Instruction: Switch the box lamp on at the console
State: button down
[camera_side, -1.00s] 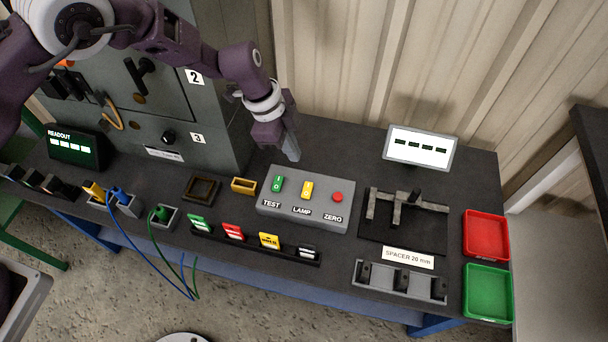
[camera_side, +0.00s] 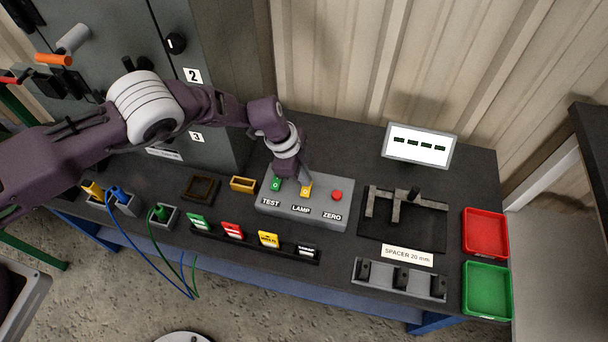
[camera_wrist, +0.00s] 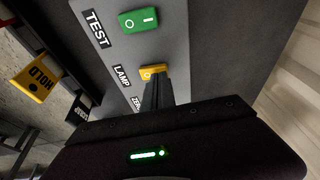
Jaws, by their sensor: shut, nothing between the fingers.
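The console (camera_side: 335,211) is a grey box on the bench with labels TEST, LAMP and ZERO. Its yellow LAMP switch (camera_side: 306,191) is partly covered by my gripper in the side view. The green TEST switch (camera_side: 277,185) is to its left and the red ZERO button (camera_side: 337,195) to its right. My gripper (camera_side: 305,184) is shut and empty, with its tips at the yellow switch. In the wrist view the fingers reach the yellow switch (camera_wrist: 152,72), hiding part of it; I cannot tell whether they touch. The green switch (camera_wrist: 140,20) shows clear beside them.
A grey cabinet (camera_side: 215,110) stands behind the console to the left. A white display (camera_side: 420,146), a fixture (camera_side: 400,215), a red tray (camera_side: 485,233) and a green tray (camera_side: 487,291) lie to the right. A rack of coloured tags (camera_side: 268,240) is in front.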

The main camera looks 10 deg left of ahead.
jog(key=shift+w+f, duration=0.35)
jog(key=shift+f, duration=0.1)
jog(key=shift+s, duration=0.95)
jog(key=shift+r, duration=0.1)
jog(key=d+v, duration=0.1)
jog(key=v, duration=1.3)
